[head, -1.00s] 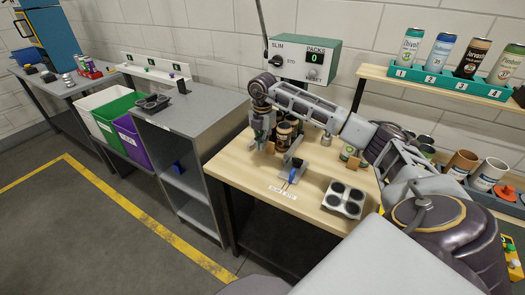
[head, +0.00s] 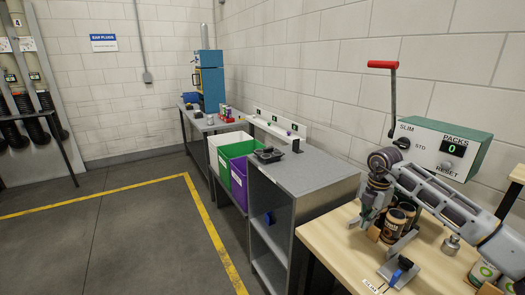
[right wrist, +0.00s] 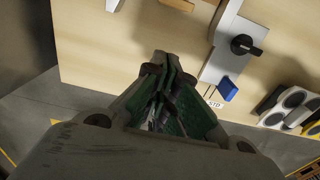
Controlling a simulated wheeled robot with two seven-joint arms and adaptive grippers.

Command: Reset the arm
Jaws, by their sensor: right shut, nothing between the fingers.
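My right arm reaches in from the right edge of the head view. My left gripper is in no view.
A green control box (head: 440,148) with a red-handled lever (head: 383,64) stands behind the bench. A small fixture with a blue handle (head: 400,270) sits at the bench front. A grey cabinet (head: 300,172) and white, green and purple bins (head: 238,172) stand to the left. The floor is clear.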

